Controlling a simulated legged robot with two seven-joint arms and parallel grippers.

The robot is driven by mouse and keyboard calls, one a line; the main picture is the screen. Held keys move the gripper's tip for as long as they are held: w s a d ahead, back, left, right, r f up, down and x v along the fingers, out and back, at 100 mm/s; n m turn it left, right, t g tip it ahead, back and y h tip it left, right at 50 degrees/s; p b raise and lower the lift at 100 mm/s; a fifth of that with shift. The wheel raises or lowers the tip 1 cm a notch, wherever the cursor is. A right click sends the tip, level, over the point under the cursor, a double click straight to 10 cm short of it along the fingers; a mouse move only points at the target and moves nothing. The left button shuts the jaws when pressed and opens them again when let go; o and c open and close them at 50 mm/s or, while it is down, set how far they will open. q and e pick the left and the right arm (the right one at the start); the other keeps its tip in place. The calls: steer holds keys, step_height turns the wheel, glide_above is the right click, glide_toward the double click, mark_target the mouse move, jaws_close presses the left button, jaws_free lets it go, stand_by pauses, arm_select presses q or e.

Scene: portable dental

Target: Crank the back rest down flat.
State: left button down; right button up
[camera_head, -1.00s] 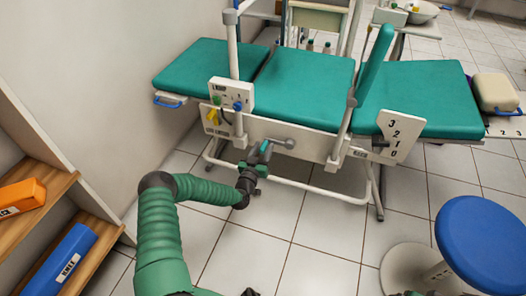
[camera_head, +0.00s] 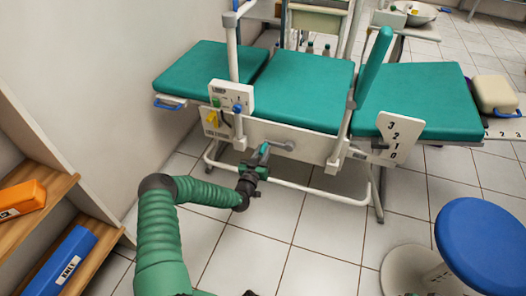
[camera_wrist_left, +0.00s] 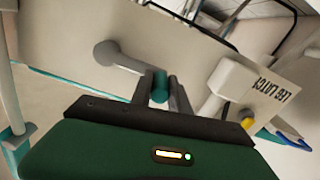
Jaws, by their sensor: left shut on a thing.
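The dental couch has teal cushions, and its back rest (camera_head: 420,98) is the right-hand section, looking close to level. A white plate (camera_head: 398,136) marked 3 2 1 0 stands at its near side; I cannot read the exact setting. The grey crank (camera_head: 287,146) sits on the couch's near white side panel. In the left wrist view its hub and arm (camera_wrist_left: 112,55) lead to a teal handle (camera_wrist_left: 160,86). My left gripper (camera_head: 259,160) is shut on that handle, with one finger on each side in the wrist view (camera_wrist_left: 160,97). My right gripper is out of view.
A blue stool (camera_head: 490,240) stands front right, wooden shelves (camera_head: 45,215) left. Floor between is clear.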

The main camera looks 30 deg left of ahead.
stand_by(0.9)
arm_select(q)
steer(key=shift+r+m+p, duration=0.6)
steer(key=shift+p, duration=0.4)
steer(key=w+d+r+m+p, duration=0.2)
steer(key=d+r+m+p, duration=0.6)
steer(key=m, duration=0.9)
steer(key=shift+d+p, duration=0.5)
steer(key=shift+p, duration=0.95)
steer(key=c, duration=1.3)
jaws_free()
steer(key=shift+f, duration=0.1)
steer(key=shift+o, duration=0.2)
